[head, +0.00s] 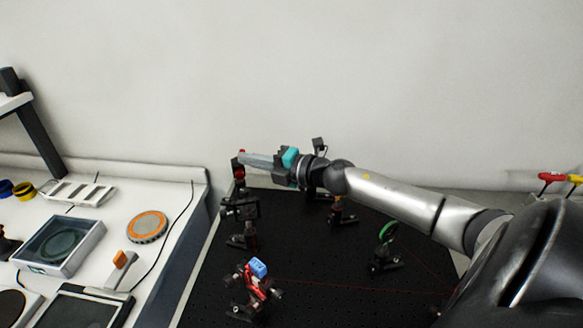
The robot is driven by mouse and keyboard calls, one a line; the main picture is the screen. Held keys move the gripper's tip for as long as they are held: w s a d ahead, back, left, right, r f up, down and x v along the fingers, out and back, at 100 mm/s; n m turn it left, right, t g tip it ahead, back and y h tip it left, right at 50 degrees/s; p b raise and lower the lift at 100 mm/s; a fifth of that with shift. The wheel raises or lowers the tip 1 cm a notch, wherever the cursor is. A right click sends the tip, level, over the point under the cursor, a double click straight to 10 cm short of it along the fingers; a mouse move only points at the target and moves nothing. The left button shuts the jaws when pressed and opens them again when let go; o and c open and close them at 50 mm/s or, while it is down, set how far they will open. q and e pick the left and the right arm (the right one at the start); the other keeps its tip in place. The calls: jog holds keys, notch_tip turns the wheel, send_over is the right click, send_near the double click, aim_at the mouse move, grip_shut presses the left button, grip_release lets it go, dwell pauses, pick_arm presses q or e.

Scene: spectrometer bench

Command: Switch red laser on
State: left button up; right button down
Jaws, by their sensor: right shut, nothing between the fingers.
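My right arm reaches in from the right across the black breadboard (320,262). Its right gripper (243,158) is shut and empty, with its fingers pointing left. The fingertips are at a small black device with red parts (238,172) at the back left corner of the board. A thin red line runs across the front right of the board. My left gripper is not in view.
Several optic mounts stand on the board, including a dark one (240,208), a green-ringed one (387,232) and a red one with a blue block (258,268). A white bench at left holds an orange-rimmed disc (147,227) and a clear-topped box (58,246). The wall is behind.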

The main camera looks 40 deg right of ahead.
jog(key=v, duration=1.2)
jog(key=shift+r+p, duration=0.1)
jog(key=shift+p, duration=0.2)
dwell(0.4)
